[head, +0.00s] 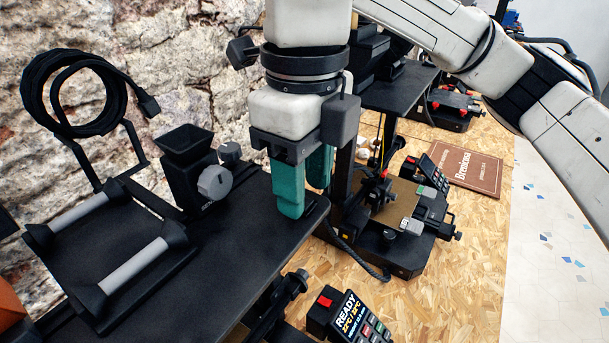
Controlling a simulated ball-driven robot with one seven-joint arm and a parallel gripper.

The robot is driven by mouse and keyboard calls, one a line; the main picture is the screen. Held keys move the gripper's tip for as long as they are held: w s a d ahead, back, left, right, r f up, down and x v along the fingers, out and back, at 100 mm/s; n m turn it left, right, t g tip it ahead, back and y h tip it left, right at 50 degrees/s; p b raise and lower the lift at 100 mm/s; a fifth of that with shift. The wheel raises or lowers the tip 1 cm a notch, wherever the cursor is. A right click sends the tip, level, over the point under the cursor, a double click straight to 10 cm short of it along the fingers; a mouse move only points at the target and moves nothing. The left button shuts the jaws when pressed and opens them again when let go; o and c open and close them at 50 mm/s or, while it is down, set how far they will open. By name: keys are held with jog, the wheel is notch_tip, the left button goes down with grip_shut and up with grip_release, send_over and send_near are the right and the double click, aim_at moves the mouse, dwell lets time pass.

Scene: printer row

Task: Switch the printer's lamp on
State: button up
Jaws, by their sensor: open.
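The nearest printer shows a black top plate (235,255) and a control box (350,318) at the bottom edge. Its screen reads READY with 22°C / 22°C, and a red switch (325,301) sits on its left side. A second printer (400,215) stands behind to the right, with a tan bed and its own control box (432,176). I cannot pick out a lamp or tell whether one is lit. My gripper (305,198) points down with teal fingers apart, empty, by the plate's right edge. It hides part of the plate and the second printer.
On the plate stand a black hopper (187,165) with a grey knob, and a rack with pale rollers (133,265). A brown book (467,170) lies on the chipboard table (455,275), whose front right is clear.

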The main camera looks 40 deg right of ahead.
jog(key=shift+f, duration=0.4)
jog(key=shift+c, duration=0.2)
grip_shut()
